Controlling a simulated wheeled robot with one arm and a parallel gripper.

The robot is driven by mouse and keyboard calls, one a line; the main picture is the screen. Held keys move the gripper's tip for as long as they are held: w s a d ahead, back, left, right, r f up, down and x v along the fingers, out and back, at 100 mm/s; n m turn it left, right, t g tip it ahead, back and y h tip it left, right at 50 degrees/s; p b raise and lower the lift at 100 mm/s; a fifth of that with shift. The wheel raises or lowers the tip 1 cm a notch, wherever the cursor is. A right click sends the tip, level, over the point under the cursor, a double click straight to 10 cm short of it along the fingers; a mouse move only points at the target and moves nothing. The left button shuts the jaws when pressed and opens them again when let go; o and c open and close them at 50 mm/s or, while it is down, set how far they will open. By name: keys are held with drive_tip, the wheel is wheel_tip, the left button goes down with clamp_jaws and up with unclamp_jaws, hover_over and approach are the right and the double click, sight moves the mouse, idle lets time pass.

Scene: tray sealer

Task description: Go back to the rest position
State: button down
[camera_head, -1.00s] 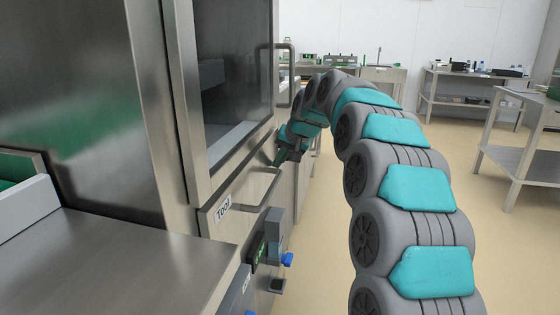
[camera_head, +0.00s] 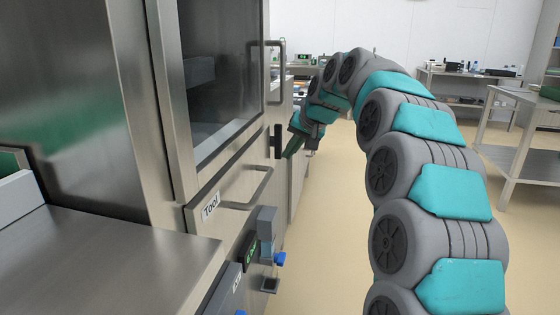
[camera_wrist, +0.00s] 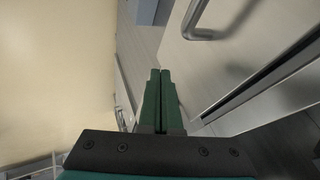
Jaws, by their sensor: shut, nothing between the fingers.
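My gripper (camera_head: 292,147) is at the end of my grey and teal arm, to the right of the steel tray sealer (camera_head: 135,120) in the head view. Its green fingers point down and to the left, near the machine's front, apart from the drawer handle (camera_head: 250,190) as far as I can tell. In the wrist view the two green fingers (camera_wrist: 160,78) lie close together with nothing between them. A bent metal handle (camera_wrist: 205,25) shows beyond them at the upper right.
The machine's front carries a drawer labelled TOOL (camera_head: 210,206), a control box (camera_head: 250,250) and a blue knob (camera_head: 279,259). A steel table (camera_head: 525,135) stands at the right. Benches line the back wall. Beige floor (camera_head: 330,240) is open between the machine and my arm.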

drive_tip(key=v, duration=0.5)
drive_tip(key=s+d+f+g+h, duration=0.1)
drive_tip(key=s+f, duration=0.7)
drive_tip(key=s, duration=0.8)
drive_tip(key=s+d+f+n+g+h, duration=0.1)
drive_tip(key=s+f+g, duration=0.3)
drive_tip(key=s+f, duration=0.5)
drive_tip(key=s+d+f+n+g+h, duration=0.1)
drive_tip(key=s+f, duration=0.7)
drive_tip(key=s, duration=1.6)
drive_tip(key=shift+d+f+g+h, duration=0.35)
drive_tip(key=shift+d+g+h, duration=0.25)
drive_tip(key=shift+g, duration=0.4)
drive_tip(key=shift+w, duration=0.1)
